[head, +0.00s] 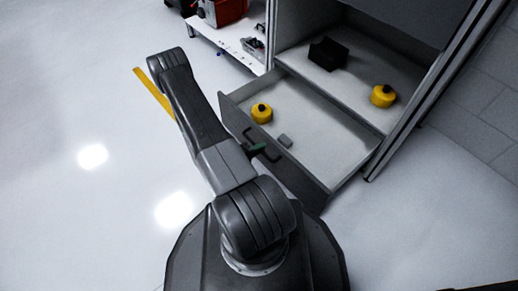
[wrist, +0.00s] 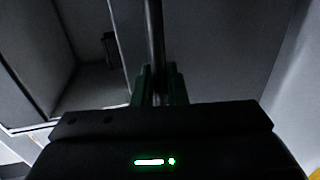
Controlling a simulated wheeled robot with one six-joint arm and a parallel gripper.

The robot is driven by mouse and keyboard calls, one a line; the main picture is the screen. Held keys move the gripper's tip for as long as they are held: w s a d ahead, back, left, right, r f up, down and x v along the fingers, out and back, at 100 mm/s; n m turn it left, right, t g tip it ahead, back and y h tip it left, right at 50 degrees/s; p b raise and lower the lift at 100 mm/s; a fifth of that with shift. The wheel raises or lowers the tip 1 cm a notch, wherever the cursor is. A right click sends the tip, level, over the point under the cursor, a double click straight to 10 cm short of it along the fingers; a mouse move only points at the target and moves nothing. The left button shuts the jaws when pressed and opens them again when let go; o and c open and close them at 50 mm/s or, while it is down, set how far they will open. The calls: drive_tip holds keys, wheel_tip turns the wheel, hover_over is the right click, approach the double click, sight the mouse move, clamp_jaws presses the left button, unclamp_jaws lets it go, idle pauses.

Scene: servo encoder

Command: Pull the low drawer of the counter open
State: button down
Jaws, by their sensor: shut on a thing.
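The low drawer (head: 318,150) of the counter (head: 340,75) stands pulled out toward me in the head view, with its inside floor showing. A yellow round thing (head: 261,114) and a small grey block (head: 285,140) lie in it. My gripper (head: 262,148) is at the drawer's front, at the handle. In the wrist view the green fingers of my gripper (wrist: 160,88) are shut on the dark bar handle (wrist: 155,40). The drawer front (wrist: 215,50) fills much of that view. My arm hides part of the drawer front in the head view.
On the counter's shelf above the drawer are a black box (head: 327,54) and another yellow round thing (head: 383,96). A low white bench (head: 228,42) with a red case (head: 222,10) stands at the back left. The floor (head: 80,120) at left is clear except for a yellow strip (head: 153,93).

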drive_tip(key=c, duration=1.5)
unclamp_jaws()
drive_tip(key=shift+c, duration=0.2)
drive_tip(key=p+v, duration=0.3)
drive_tip(key=v, duration=1)
drive_tip(key=shift+s+a+p, duration=0.15)
drive_tip(key=shift+a+p, duration=0.25)
drive_tip(key=shift+d+f, duration=0.1)
drive_tip(key=shift+b+x, duration=1.9)
drive_tip(key=shift+x, duration=4.95)
